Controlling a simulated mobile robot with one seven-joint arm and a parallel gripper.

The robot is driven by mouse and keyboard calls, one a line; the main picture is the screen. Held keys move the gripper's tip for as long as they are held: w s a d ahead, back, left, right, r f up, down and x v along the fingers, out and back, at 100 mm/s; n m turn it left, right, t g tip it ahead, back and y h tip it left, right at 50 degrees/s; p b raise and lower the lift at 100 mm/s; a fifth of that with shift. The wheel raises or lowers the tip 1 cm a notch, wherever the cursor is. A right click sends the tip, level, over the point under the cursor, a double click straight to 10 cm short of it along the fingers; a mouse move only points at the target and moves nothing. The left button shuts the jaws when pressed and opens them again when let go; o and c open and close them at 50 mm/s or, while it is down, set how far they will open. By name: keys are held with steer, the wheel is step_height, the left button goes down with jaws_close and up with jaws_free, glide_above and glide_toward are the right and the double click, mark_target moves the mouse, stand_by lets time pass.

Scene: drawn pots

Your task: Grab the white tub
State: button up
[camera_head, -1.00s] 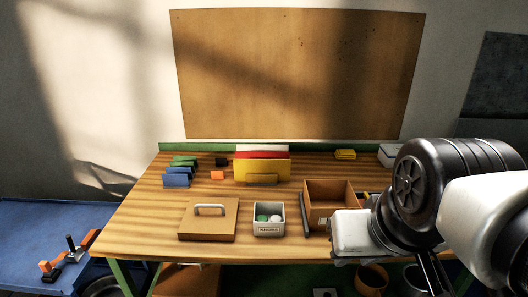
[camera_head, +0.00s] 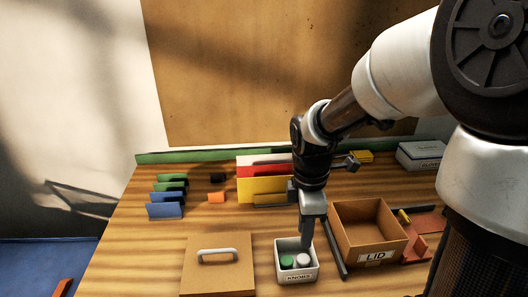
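The white tub (camera_head: 299,277) stands near the table's front edge, with a label that reads KNOBS on its front wall. A green round knob and a white round one lie inside it. My gripper (camera_head: 307,244) points down at the tub from above, its finger end close to the tub's back right part. I cannot tell whether it touches the tub. The fingers overlap from this side, so the gap between them does not show. The gripper hides part of the tub's back rim.
A brown box with a handle (camera_head: 218,278) stands left of the tub. An open brown box labelled LID (camera_head: 376,256) stands close on the right, with a dark bar (camera_head: 335,250) between. Red and yellow upright files (camera_head: 262,190) stand behind. A white closed box (camera_head: 421,154) is back right.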

steer(key=n+b, duration=0.1)
steer(key=b, duration=0.2)
glide_above(298, 282)
steer(key=f, duration=1.1)
steer(key=shift+w+a+f, duration=0.1)
steer(key=shift+a+f, duration=0.15)
steer(key=shift+f, duration=0.05)
steer(key=shift+d+f+b, duration=0.15)
steer(key=shift+f+b, duration=0.1)
steer(key=shift+f, duration=1.35)
steer(key=shift+d+f+b, duration=0.1)
steer(key=shift+f+b, duration=0.1)
steer(key=shift+f, duration=1.35)
jaws_close()
